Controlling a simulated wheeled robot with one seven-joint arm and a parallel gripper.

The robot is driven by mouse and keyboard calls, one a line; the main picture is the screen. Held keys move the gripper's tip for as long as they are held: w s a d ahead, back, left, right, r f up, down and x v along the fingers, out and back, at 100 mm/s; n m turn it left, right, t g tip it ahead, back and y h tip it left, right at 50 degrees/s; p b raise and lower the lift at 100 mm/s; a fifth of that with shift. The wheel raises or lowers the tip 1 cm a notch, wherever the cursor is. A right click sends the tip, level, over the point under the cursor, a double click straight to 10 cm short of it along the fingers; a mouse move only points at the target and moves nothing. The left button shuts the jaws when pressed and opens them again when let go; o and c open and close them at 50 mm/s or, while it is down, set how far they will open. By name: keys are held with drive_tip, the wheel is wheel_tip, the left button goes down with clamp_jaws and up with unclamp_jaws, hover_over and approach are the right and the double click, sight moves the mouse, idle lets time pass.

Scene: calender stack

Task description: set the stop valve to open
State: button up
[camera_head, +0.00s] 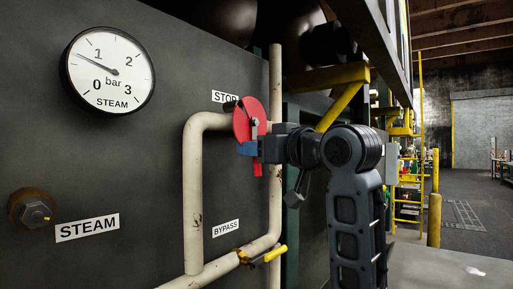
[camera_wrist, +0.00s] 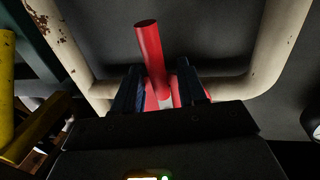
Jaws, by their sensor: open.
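A red piece (camera_head: 257,169) shows below my gripper. My gripper (camera_head: 248,149) is at the valve, its fingers in front of the lower part of the red disc. In the wrist view a red bar (camera_wrist: 149,45) rises between the two dark blue fingers of my gripper (camera_wrist: 160,70). The fingers are open, one on either side of the bar. I cannot tell whether they touch it. The valve's stem is hidden.
Beige pipes (camera_head: 193,190) loop around the valve, with a yellow bypass handle (camera_head: 276,254) low down. A STEAM label (camera_head: 87,228) is at left. A yellow bracket (camera_head: 340,90) is close above my arm.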

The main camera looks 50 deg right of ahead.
clamp_jaws()
idle(0.3)
idle(0.3)
